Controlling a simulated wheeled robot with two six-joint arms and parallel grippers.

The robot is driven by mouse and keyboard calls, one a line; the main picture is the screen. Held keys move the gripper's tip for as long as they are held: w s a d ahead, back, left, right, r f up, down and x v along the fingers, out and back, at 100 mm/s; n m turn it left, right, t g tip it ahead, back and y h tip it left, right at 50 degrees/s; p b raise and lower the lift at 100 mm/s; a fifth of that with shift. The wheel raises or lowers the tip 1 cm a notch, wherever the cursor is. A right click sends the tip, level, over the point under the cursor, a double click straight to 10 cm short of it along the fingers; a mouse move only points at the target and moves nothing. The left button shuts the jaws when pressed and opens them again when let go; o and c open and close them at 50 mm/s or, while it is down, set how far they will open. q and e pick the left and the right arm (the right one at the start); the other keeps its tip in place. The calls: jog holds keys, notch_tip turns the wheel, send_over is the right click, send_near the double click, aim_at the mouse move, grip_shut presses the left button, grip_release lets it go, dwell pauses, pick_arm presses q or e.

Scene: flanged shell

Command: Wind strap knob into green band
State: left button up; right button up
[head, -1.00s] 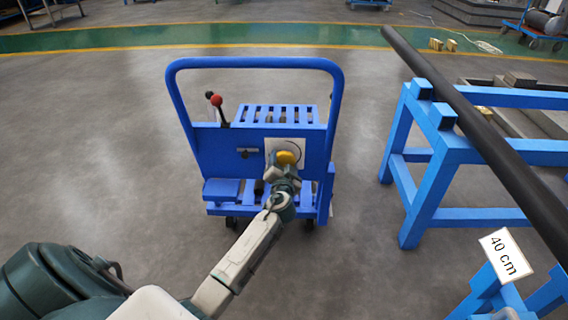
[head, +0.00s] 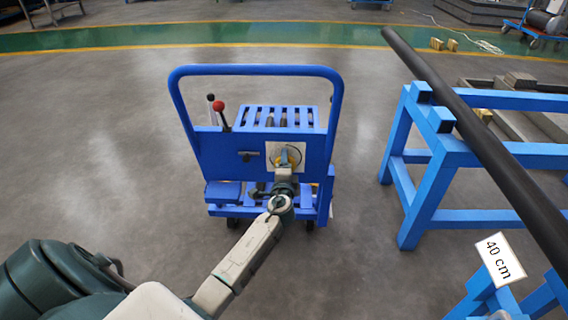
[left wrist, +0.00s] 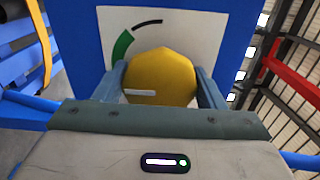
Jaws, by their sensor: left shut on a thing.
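The yellow strap knob (left wrist: 160,78) is in front of a white dial plate (left wrist: 205,30) on the blue cart panel. My left gripper (left wrist: 162,84) is shut on the knob, one finger on each side of it. A white pointer mark lies on the knob's left part in the left wrist view. The green band (left wrist: 122,46) is an arc on the plate up and left of the knob, with a black arc beside it. The pointer's end is below the green band, not in line with it. In the head view the dial plate (head: 271,157) is partly hidden by my gripper. My right gripper is not in view.
The blue cart (head: 212,145) has a tall handle frame and a red-knobbed lever (head: 218,106) left of the dial. A blue stand (head: 440,165) with a long dark pipe (head: 480,135) is at right. A "40 cm" sign (head: 500,261) is front right. Floor at left is clear.

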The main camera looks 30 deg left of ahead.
pick_arm(q)
jog(key=shift+m+p, duration=0.5)
jog(key=shift+m, duration=1.2)
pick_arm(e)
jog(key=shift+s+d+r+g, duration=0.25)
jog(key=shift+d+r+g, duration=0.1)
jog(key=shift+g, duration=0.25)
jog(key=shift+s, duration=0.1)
pick_arm(q)
jog(key=o, duration=1)
jog(key=v, duration=1.1)
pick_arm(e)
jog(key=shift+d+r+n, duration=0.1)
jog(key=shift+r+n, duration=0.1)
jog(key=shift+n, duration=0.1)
pick_arm(q)
jog(key=shift+a, duration=0.1)
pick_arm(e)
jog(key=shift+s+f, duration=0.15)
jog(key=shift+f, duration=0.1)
